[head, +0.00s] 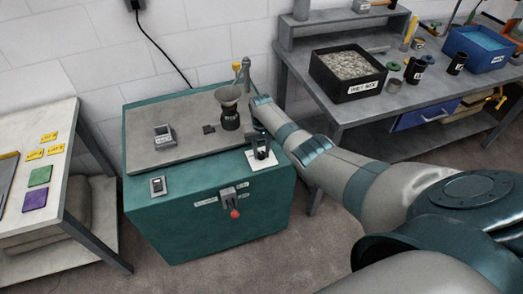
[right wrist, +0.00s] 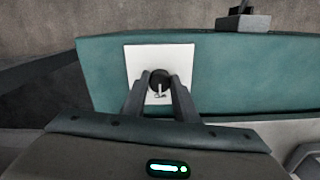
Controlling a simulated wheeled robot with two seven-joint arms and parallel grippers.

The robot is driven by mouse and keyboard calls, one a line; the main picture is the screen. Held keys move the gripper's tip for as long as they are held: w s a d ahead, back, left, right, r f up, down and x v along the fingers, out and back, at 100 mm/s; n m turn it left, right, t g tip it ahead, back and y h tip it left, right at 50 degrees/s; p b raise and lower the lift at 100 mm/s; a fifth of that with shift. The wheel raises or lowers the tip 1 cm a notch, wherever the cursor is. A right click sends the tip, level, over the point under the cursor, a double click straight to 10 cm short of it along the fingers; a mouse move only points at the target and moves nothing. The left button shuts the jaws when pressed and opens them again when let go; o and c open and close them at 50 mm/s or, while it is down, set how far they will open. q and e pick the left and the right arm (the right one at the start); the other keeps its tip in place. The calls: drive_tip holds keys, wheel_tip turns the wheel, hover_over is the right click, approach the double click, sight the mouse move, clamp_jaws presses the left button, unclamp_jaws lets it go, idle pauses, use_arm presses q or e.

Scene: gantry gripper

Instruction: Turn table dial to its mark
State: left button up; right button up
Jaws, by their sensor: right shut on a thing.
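The dial (right wrist: 157,77) is a small dark round knob with a pale pointer line, seen in the right wrist view on a square white plate (right wrist: 145,55). The plate lies on the right front part of the teal cabinet's top, and it also shows in the head view (head: 254,168). My right gripper (right wrist: 159,82) reaches over the plate, its two dark fingers closed on both sides of the dial. In the head view the gripper (head: 262,148) hides most of the dial. I cannot make out the mark on the plate. My left gripper is not in view.
The teal cabinet (head: 215,225) has a red-tipped lever (head: 234,212) on its front. A grey plate (head: 185,115) on top carries a meter (head: 163,136) and a dark grinder-like thing with a funnel (head: 229,108). A workbench (head: 420,110) stands right, a pale table (head: 60,115) left.

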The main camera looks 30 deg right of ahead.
sight(261, 154)
drive_tip(key=shift+w, duration=0.1)
idle(0.4)
drive_tip(key=o, duration=1.1)
drive_tip(key=shift+c, duration=0.2)
drive_tip(key=shift+r, duration=0.1)
drive_tip(key=shift+r, duration=0.8)
wheel_tip(261, 154, up, 16)
drive_tip(key=b, duration=0.1)
drive_tip(key=shift+f+b, duration=0.15)
drive_tip(key=shift+b, duration=0.2)
